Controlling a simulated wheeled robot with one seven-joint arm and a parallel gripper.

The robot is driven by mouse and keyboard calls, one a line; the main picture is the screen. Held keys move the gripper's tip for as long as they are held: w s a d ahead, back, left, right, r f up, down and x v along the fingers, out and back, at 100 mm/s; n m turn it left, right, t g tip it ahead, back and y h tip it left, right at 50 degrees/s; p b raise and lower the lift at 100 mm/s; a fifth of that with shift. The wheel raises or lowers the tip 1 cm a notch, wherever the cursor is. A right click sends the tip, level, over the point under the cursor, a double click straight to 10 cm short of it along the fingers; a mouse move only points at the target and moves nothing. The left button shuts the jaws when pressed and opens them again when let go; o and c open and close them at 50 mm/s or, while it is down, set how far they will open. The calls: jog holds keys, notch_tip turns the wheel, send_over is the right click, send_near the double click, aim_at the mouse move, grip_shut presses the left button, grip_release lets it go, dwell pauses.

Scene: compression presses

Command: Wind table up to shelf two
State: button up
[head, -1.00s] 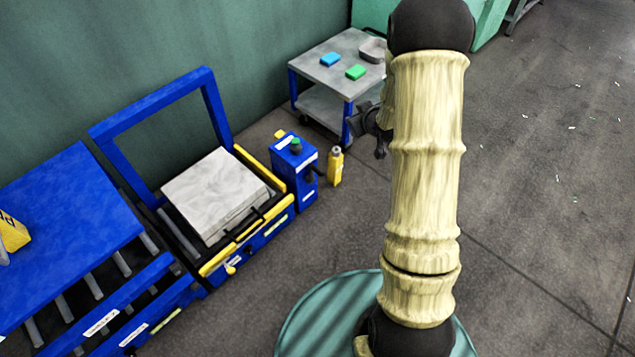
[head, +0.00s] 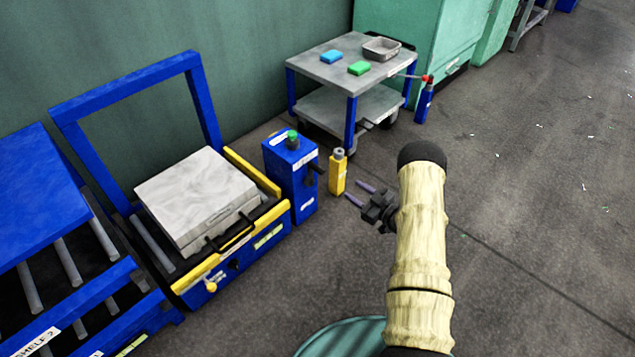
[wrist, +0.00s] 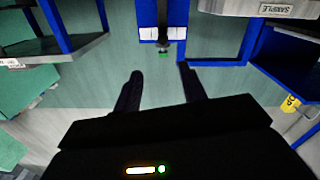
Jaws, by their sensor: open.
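The table (head: 275,222) is a low blue frame with yellow edges and carries a thick pale slab with dark handles (head: 200,195). A small yellow lever (head: 211,284) and dark knob show on its front. At the left, a blue roller rack bears a "SHELF 2" label (head: 38,342). Beside the table stands a blue box (head: 291,180) with a green button on top and a dark handle (head: 317,168) on its right side. My gripper (head: 356,191) is open and empty, right of the box and apart from it. Its two fingers also show in the wrist view (wrist: 161,72).
A yellow bottle-like post (head: 337,175) stands between the blue box and my gripper. A grey cart (head: 330,65) with blue and green blocks and a tray stands behind. A blue post with a red top (head: 425,103) stands right of it. Open floor lies to the right.

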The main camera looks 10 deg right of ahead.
aim_at(312, 165)
jog(key=shift+s+f, duration=0.3)
jog(key=shift+f, duration=0.2)
jog(key=b+x, duration=0.7)
jog(key=x, duration=0.9)
jog(key=shift+a, duration=0.2)
jog(key=shift+w+a+r+b, duration=0.15)
jog(key=shift+w+a+b, duration=0.2)
jog(key=shift+w+b, duration=0.15)
grip_shut()
